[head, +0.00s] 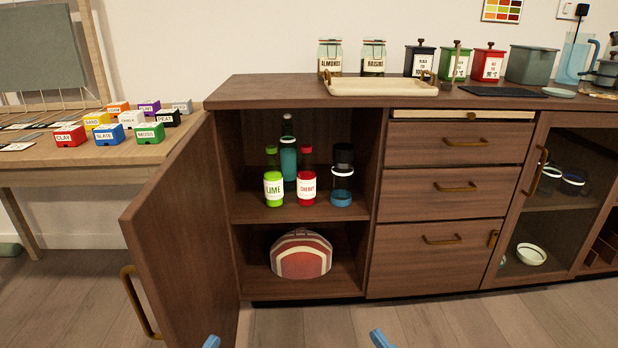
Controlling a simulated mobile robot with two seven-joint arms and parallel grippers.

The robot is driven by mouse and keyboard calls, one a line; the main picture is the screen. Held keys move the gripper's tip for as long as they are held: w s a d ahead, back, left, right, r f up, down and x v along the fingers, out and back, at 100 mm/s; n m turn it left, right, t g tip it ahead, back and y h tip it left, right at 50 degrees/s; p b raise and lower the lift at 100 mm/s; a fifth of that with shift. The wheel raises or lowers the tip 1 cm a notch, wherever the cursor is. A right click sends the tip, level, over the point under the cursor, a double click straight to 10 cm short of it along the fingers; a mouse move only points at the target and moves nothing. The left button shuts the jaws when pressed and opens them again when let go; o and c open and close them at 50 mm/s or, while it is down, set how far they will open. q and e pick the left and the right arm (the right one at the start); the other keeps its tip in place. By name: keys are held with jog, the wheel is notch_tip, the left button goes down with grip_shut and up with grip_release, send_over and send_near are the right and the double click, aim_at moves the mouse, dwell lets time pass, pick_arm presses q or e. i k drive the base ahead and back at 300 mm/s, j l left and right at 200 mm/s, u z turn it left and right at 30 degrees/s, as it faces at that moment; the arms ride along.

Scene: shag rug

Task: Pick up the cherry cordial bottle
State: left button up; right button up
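The cherry cordial bottle (307,188) is red with a white label reading CHERRY. It stands upright on the upper shelf of the open cabinet. A green LIME bottle (273,188) stands close to its left, and a teal bottle (288,158) stands behind, between the two. A clear container with a blue base (341,198) stands to its right. Small blue tips, which look like parts of my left gripper (211,341) and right gripper (380,339), show at the bottom edge, well below and in front of the shelf. Their fingers are mostly out of frame, so their opening is hidden.
The cabinet door (178,235) is swung open to the left, its handle (139,303) facing outward. The lower shelf holds a red rounded item (301,255). Drawers (455,190) adjoin on the right. A tray (380,88) sits on the countertop. The floor in front is clear.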

aim_at(306, 171)
jog(key=i+l+z, duration=0.15)
jog(key=i+l, duration=0.15)
jog(key=i, duration=0.2)
jog(key=i+l+z, duration=0.15)
jog(key=i, duration=0.4)
jog(key=i+l+z, duration=0.15)
jog(key=i+l, duration=0.15)
jog(key=i, duration=0.25)
